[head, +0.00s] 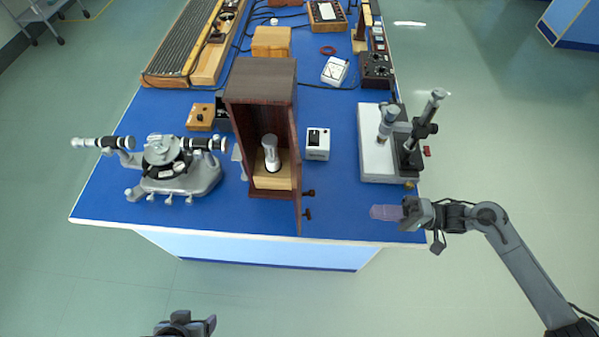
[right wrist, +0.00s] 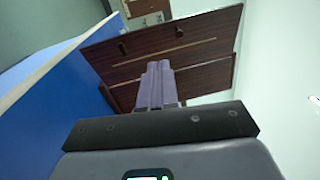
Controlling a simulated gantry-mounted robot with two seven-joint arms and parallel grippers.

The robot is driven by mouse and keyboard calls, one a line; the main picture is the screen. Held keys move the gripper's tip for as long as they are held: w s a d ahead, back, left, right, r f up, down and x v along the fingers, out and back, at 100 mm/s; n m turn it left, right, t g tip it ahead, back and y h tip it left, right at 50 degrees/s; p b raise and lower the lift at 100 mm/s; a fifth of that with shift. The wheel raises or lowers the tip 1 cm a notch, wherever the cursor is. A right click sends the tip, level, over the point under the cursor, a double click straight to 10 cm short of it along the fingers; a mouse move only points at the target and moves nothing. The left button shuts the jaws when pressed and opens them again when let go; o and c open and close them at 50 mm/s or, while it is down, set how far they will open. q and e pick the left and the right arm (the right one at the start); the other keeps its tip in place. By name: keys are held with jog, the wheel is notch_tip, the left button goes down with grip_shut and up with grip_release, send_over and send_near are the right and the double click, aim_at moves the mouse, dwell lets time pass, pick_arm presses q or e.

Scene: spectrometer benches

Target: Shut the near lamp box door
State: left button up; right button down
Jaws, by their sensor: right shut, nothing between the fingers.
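The near lamp box (head: 262,80) is a tall dark wooden case near the bench's front edge. Its front is open, showing a lamp (head: 270,150) on a light wood block. Its door (head: 297,190) stands open at the box's right side, seen nearly edge-on and jutting toward the front, with dark knobs on its right. The door also shows as a brown panel in the right wrist view (right wrist: 190,35). My right gripper (head: 376,212) is shut and empty, right of the door and apart from it, pointing left. My left gripper (head: 208,323) is at the bottom edge, its jaws unclear.
A small white switch box (head: 317,144) stands just right of the lamp box. A microscope-like instrument (head: 388,150) is at the right, behind my right gripper. A spectrometer (head: 165,165) stands at the left. Blue bench top is clear between door and right gripper.

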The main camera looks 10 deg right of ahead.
pick_arm(q)
notch_tip(320, 180, up, 2)
jog(key=shift+r+p, duration=0.25)
jog(key=shift+p, duration=0.5)
pick_arm(e)
jog(key=w+a+r, duration=0.2)
jog(key=a, duration=0.4)
jog(key=w+a+r, duration=0.3)
jog(key=a, duration=0.3)
jog(key=shift+a+r+n, duration=0.15)
jog(key=shift+a+n, duration=0.15)
jog(key=shift+s, duration=0.1)
